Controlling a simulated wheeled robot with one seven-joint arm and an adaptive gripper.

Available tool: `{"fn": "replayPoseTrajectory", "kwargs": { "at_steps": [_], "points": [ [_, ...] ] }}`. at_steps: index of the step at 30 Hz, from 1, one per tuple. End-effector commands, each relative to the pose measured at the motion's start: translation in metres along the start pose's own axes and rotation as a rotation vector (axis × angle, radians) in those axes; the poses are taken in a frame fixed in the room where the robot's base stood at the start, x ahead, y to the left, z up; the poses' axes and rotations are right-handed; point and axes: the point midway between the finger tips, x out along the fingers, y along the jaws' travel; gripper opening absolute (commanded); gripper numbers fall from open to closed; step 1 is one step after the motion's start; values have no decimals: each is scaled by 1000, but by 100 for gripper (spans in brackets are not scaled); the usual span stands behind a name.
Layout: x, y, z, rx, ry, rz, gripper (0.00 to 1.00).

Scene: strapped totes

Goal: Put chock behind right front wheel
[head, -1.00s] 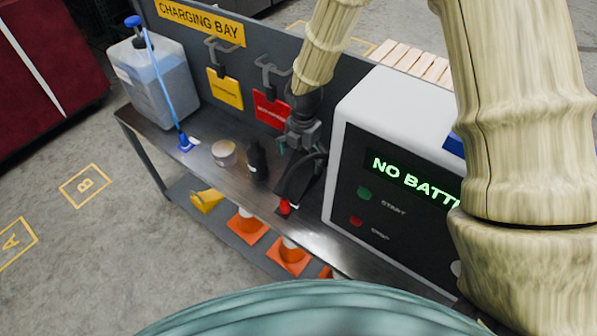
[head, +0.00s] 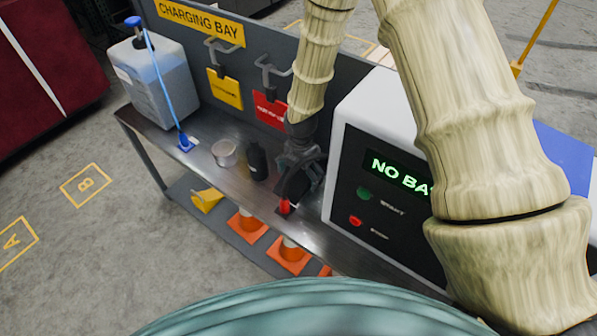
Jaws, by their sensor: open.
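A yellow wedge, which looks like the chock (head: 207,200), lies on the lower shelf at the left end of the charging bay bench. My gripper (head: 290,188) is open and points down over the bench top, beside the charger. It is to the right of the yellow wedge and above its level. A small red object (head: 284,207) shows right at its fingertips; I cannot tell whether they touch. No wheel or vehicle that I can identify is in view.
On the metal bench (head: 222,180) stand a jug (head: 155,80), a tin (head: 224,153), a black bottle (head: 257,160) and the charger (head: 370,185). Orange cones (head: 247,226) stand on the lower shelf. Yellow and red tags hang behind. The floor at left is clear.

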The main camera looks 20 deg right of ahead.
Motion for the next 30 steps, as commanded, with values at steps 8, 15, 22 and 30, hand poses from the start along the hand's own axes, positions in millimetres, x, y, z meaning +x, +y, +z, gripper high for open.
{"fn": "replayPoseTrajectory", "kwargs": {
  "at_steps": [8, 15, 22, 30],
  "points": [
    [0, 0, 0, 0, 0, 1, 93],
    [1, 0, 0, 1, 0, 0, 49],
    [0, 0, 0, 1, 0, 0, 21],
    [-1, -1, 0, 2, 1, -1, 20]
  ]
}}
